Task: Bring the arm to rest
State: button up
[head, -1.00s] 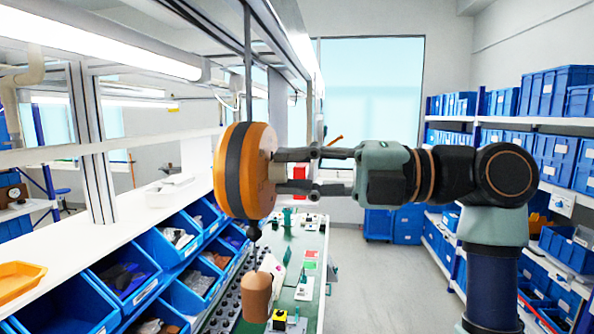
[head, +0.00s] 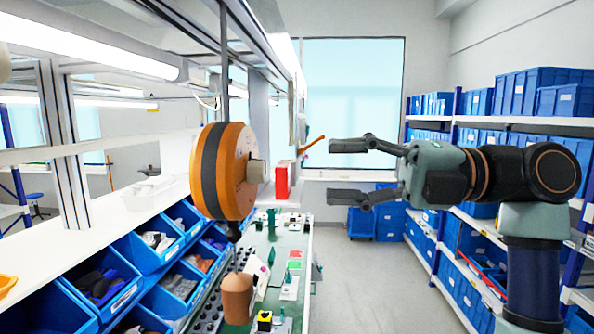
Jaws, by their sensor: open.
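My gripper (head: 350,172) is open and empty in the head view, with its two fingers spread apart and pointing left. It hangs in free air to the right of an orange and black round device (head: 228,171), with a clear gap between them. The device hangs from a dark vertical rod and has a pale square knob on its right face. My arm reaches in from the right side of the picture.
A green workbench (head: 261,246) with small parts lies below and left of my gripper. Blue bins (head: 108,281) fill the left side. Shelves with blue crates (head: 505,95) stand at the right. The grey floor between is clear.

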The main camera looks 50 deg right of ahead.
jog(key=v, duration=0.3)
jog(key=shift+s+d, duration=0.1)
jog(key=shift+s, duration=0.1)
dwell(0.4)
